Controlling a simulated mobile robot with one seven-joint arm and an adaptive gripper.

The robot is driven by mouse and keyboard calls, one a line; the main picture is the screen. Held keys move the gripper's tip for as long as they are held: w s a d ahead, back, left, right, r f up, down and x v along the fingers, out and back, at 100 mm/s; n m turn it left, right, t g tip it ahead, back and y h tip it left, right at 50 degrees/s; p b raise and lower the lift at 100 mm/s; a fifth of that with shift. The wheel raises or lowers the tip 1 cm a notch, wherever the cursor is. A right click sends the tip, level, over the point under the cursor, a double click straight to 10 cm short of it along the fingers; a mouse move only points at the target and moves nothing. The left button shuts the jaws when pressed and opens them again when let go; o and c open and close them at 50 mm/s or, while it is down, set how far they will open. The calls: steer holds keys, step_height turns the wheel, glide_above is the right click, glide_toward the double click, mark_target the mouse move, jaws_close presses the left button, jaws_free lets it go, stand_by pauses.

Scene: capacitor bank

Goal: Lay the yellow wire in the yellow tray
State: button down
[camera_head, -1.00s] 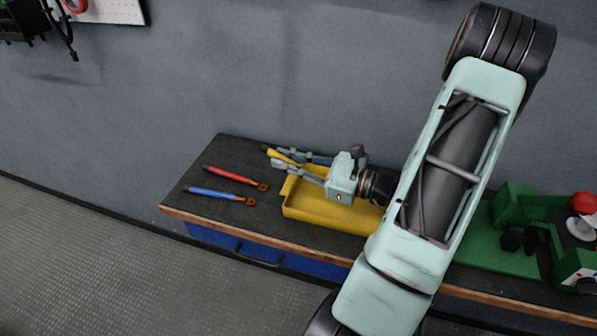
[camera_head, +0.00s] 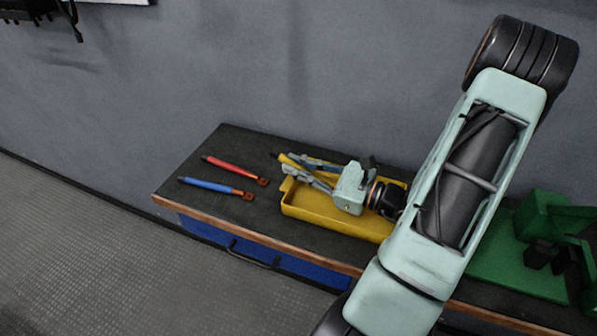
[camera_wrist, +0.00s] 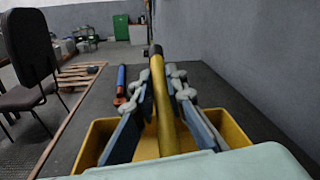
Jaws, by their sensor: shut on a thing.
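The yellow wire (camera_head: 287,160) is a yellow rod with a dark end. In the wrist view the wire (camera_wrist: 163,105) stands out lengthwise between the two fingers. My gripper (camera_head: 303,166) is shut on it; the fingers also show in the wrist view (camera_wrist: 160,85). The gripper and wire are over the far left part of the yellow tray (camera_head: 300,203). The tray's rim shows on both sides of the fingers in the wrist view (camera_wrist: 236,132). The wire's dark end points past the tray's left end. I cannot tell whether the wire touches the tray; its near end is hidden.
A red wire (camera_head: 230,168) and a blue wire (camera_head: 212,187) with copper lugs lie on the dark bench top left of the tray. A green fixture (camera_head: 545,220) stands at the right. A grey wall is close behind the bench. A chair (camera_wrist: 30,50) shows in the wrist view.

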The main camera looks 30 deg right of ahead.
steer(key=shift+f, duration=0.15)
steer(key=c, duration=1.9)
jaws_free()
steer(key=shift+c, duration=0.2)
steer(key=shift+s+d, duration=0.1)
steer(key=v, duration=0.7)
steer(key=shift+s+d+b, duration=0.1)
steer(key=shift+s+b, duration=0.05)
steer(key=shift+b, duration=0.15)
